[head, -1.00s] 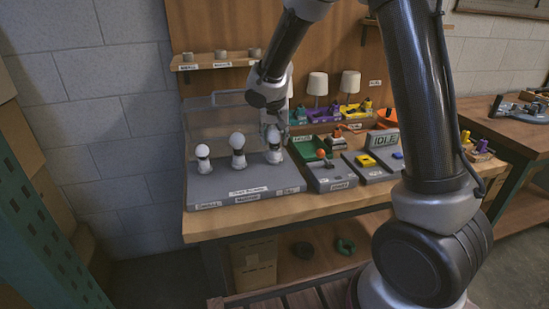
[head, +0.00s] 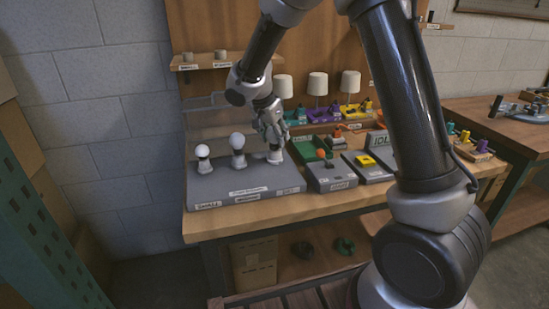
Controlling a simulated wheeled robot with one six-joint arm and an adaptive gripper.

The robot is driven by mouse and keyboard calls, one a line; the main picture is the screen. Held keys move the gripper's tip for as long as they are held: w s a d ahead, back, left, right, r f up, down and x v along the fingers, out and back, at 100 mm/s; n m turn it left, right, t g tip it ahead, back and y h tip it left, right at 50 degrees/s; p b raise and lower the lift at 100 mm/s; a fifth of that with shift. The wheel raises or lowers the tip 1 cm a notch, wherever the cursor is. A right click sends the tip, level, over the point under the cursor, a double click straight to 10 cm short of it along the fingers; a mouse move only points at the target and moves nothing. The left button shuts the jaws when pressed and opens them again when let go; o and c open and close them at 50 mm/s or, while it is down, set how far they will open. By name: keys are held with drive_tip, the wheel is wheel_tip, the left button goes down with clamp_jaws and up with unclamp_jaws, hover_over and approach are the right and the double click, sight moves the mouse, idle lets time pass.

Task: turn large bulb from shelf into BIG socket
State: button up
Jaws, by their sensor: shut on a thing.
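My gripper (head: 273,140) is in the head view, pointing down over the rightmost socket (head: 276,158) of a grey base (head: 230,188). It is shut on the large bulb, which its fingers almost wholly hide. The white flared socket shows directly beneath the fingers. I cannot tell how deep the bulb sits in it. To the left, a medium bulb (head: 237,142) and a small bulb (head: 203,151) stand upright in their own sockets.
A wall shelf (head: 200,65) holds two small grey holders; my arm covers its right end.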

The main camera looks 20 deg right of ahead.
drive_tip(key=m+g, duration=0.1)
drive_tip(key=m, duration=0.2)
drive_tip(key=shift+f+h, duration=0.15)
drive_tip(key=shift+h, duration=0.15)
drive_tip(key=m+g, duration=0.1)
drive_tip(key=m, duration=0.2)
drive_tip(key=shift+s+m, duration=0.1)
drive_tip(key=shift+m, duration=0.3)
drive_tip(key=shift+g, duration=0.3)
drive_tip(key=shift+m+g, duration=0.4)
drive_tip(key=shift+m, duration=0.7)
drive_tip(key=m, duration=0.2)
drive_tip(key=m+g, duration=0.1)
drive_tip(key=m, duration=0.1)
drive_tip(key=shift+m+g, duration=0.3)
